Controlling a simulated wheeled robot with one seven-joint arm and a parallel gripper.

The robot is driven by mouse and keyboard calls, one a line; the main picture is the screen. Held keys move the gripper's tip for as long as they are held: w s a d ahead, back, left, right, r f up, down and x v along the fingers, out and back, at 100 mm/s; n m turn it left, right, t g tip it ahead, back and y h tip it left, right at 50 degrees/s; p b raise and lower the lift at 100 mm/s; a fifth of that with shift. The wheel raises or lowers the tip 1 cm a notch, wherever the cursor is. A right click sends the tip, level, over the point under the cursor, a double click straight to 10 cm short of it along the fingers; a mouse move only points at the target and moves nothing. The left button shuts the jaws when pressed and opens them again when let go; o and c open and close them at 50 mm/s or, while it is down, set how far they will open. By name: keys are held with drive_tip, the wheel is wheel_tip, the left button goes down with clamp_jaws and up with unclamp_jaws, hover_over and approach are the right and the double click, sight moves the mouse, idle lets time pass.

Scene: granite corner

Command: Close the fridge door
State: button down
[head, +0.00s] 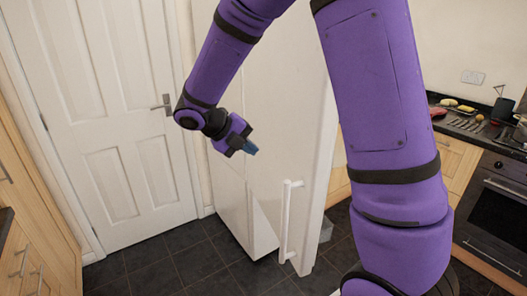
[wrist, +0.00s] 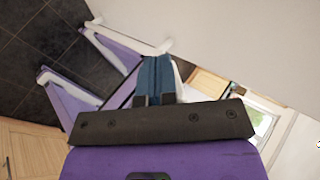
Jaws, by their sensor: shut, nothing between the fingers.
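The tall white fridge (head: 228,190) stands in the middle of the head view. Its white door (head: 290,120) stands ajar, with its edge swung out toward me. A white vertical bar handle (head: 288,222) is on the lower part of the door, near that edge. My gripper (head: 254,149) is shut and empty, its blue fingertips in front of the door face, above and left of the handle. I cannot tell whether they touch the door. The wrist view shows the blue fingers (wrist: 155,80) together, with a broad pale surface above and to their right.
A closed white panelled door (head: 105,120) with a lever handle is at the left. Wooden cabinets (head: 30,165) line the left edge. A counter with an oven (head: 495,220) is at the right. Dark tiled floor (head: 180,265) is clear in front of the fridge's left side.

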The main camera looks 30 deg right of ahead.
sight(292, 164)
drive_tip(key=x, duration=0.3)
drive_tip(key=d+r+x, duration=0.1)
drive_tip(key=x, duration=0.6)
drive_tip(key=shift+s+d, duration=0.25)
drive_tip(key=shift+d, duration=0.75)
drive_tip(key=shift+s, duration=0.1)
